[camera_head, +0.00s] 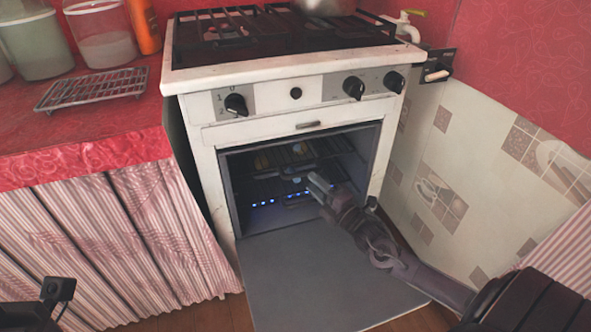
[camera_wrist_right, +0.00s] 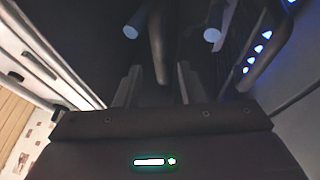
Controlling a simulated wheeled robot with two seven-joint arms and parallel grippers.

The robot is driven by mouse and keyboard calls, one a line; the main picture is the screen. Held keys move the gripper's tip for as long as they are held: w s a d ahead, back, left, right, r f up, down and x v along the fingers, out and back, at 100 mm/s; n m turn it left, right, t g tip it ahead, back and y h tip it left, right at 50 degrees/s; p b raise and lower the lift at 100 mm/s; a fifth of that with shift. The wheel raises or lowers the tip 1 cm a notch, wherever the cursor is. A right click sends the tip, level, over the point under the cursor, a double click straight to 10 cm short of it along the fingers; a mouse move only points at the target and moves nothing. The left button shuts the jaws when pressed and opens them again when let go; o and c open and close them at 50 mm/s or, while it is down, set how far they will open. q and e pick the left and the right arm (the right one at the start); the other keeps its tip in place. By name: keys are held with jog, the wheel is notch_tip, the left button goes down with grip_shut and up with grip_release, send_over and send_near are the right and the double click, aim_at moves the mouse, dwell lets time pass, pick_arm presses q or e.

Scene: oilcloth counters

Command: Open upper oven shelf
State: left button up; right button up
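The white oven (camera_head: 192,128) stands with its grey door (camera_head: 320,275) folded down. Inside, the dark upper shelf (camera_head: 262,160) carries yellowish items, and a lower rack (camera_head: 262,190) sits beneath it. My right gripper (camera_head: 318,183) reaches into the oven opening, in front of the shelves. In the right wrist view its two fingers (camera_wrist_right: 158,85) stand apart. A dark bar (camera_wrist_right: 157,45) shows between and beyond them; I cannot tell whether they touch it. Only a dark piece of my left arm shows at the lower left of the head view, with no fingers visible.
A red-covered counter (camera_head: 85,145) with a wire rack (camera_head: 92,88) and jars (camera_head: 100,35) is on the left. Dark hob grates (camera_head: 275,35) top the oven. A tiled wall (camera_head: 480,190) closes the right side. Blue lights (camera_head: 263,203) glow inside the oven.

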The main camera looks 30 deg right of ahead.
aim_at(302, 174)
jog(key=shift+b+x, duration=0.75)
jog(key=shift+x, duration=2.05)
grip_shut()
